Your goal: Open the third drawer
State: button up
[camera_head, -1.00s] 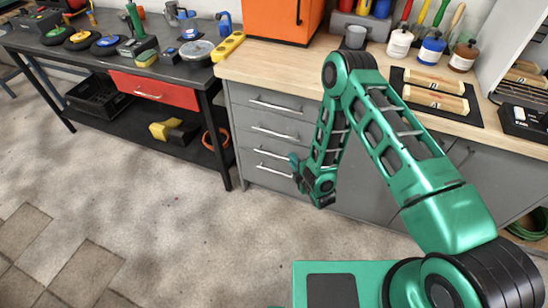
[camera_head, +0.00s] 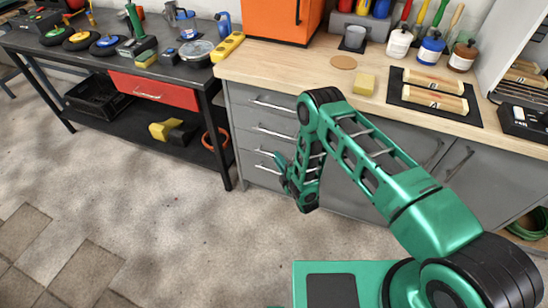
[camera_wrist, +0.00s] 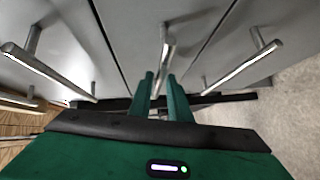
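The grey drawer stack (camera_head: 240,150) stands under the left end of the wooden counter, its drawers looking closed. The third drawer's bar handle (camera_head: 267,153) is just left of my gripper (camera_head: 281,162). In the wrist view the third handle (camera_wrist: 167,45) runs down the middle, with the second handle (camera_wrist: 45,70) to its left and the lowest handle (camera_wrist: 243,67) to its right. My gripper (camera_wrist: 161,82) is open a narrow gap, its two green fingers on either side of the line of the third handle. Contact with the handle cannot be made out.
A black workbench (camera_head: 50,55) with a red drawer (camera_head: 155,90) stands to the left. Grey cupboard doors (camera_head: 440,160) are to the right of the drawers. The wooden counter (camera_head: 300,75) juts out above. The concrete floor (camera_head: 170,225) in front is clear.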

jog(key=shift+x, duration=1.4)
